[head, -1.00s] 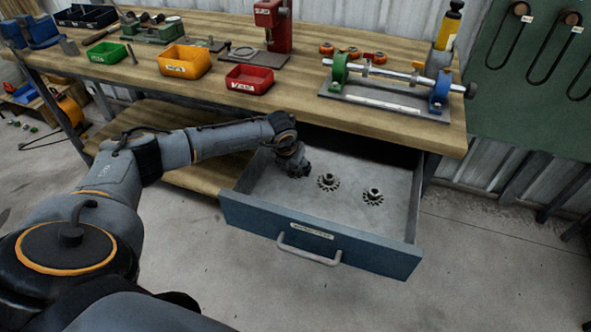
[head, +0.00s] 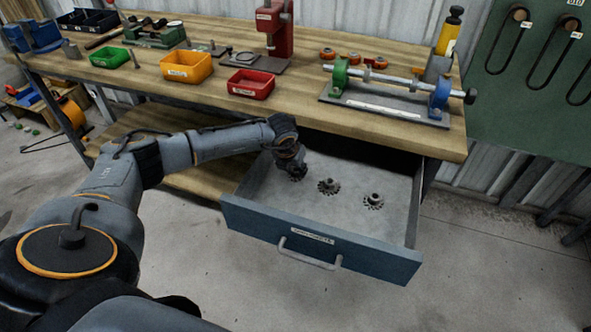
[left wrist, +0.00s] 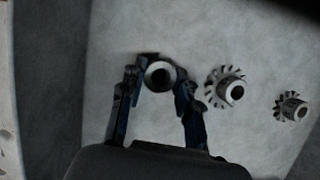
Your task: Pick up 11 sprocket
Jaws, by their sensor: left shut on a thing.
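My left gripper (head: 296,170) reaches down into the open drawer (head: 265,199). It is shut on the leftmost sprocket (head: 297,179), which shows partly under the fingers. In the left wrist view the fingers stand on both sides of this sprocket's round hub (left wrist: 160,75); its teeth are hard to make out. A second grey toothed sprocket (head: 329,187) lies just to the right, and it also shows in the left wrist view (left wrist: 226,88). A third sprocket (head: 374,201) lies further right, also in the left wrist view (left wrist: 291,107). My right gripper is not in view.
The workbench (head: 300,108) stands above and behind the drawer. It carries a green bin (head: 110,58), a yellow bin (head: 186,67), a red bin (head: 250,84) and a shaft fixture (head: 390,98). The drawer walls surround the gripper.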

